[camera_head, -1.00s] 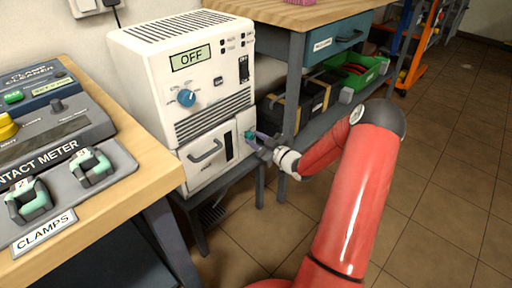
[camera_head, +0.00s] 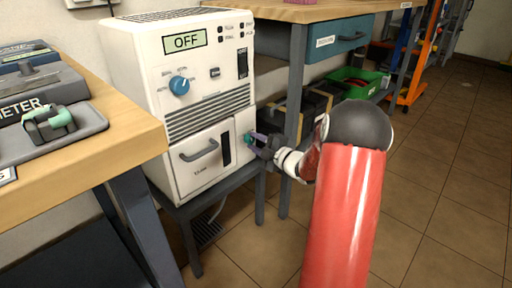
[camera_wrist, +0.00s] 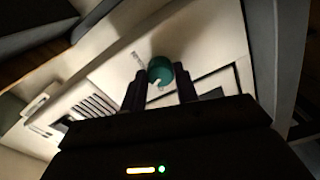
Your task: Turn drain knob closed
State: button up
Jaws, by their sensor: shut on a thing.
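The drain knob (camera_head: 248,138) is a small teal knob low on the front of the white machine (camera_head: 190,85), right of its drawer handle. In the wrist view the knob (camera_wrist: 160,70) shows as a round teal shape between the two dark fingers, with a pale mark on its lower left edge. My gripper (camera_head: 255,141) is shut on the knob, reaching in from the right; it also shows in the wrist view (camera_wrist: 161,88). The fingers hide the knob's sides. The machine's display reads OFF.
The machine stands on a low dark stand (camera_head: 190,208). A wooden workbench (camera_head: 110,140) with a clamp tray is at left. A bench with a blue drawer (camera_head: 338,39) is behind my arm, with a green bin (camera_head: 357,80) and dark cases below. Tiled floor at right is free.

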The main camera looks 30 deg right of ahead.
jog(key=shift+n, duration=1.8)
jog(key=o, duration=1)
jog(key=v, duration=0.8)
jog(key=shift+w+r, duration=0.1)
